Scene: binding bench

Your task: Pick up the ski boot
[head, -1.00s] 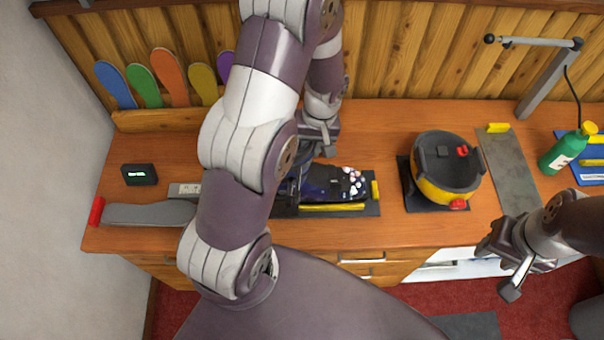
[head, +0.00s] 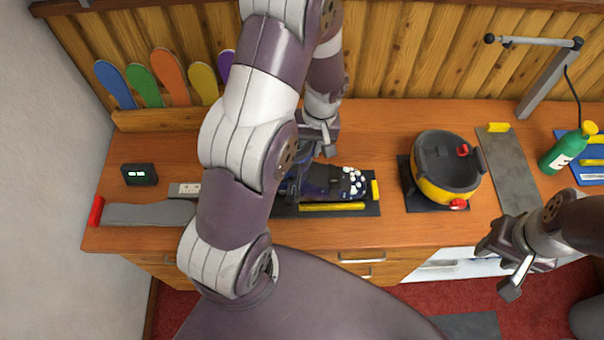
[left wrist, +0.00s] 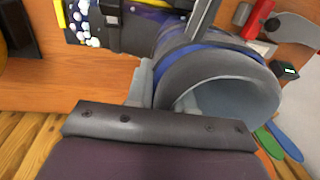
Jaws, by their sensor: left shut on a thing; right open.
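The ski boot (head: 328,179) is dark blue with a white-speckled toe pointing right, over a dark mat (head: 372,208) with yellow edge strips. My left arm hides its rear part in the head view. In the left wrist view its grey cuff with a blue rim (left wrist: 232,88) fills the middle, and the speckled toe shows at the top left. My left gripper (head: 320,143) is shut on the boot near its cuff. Whether the sole touches the mat cannot be told. My right gripper (head: 500,264) is open and empty, off the bench's front right edge.
A black-and-yellow round pot (head: 440,186) stands right of the boot. Further right are a grey mat (head: 508,165), a green bottle (head: 566,150) and a lamp arm (head: 548,85). Coloured ski tips (head: 170,76) stand in a rack behind. A small black display (head: 139,174) sits at left.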

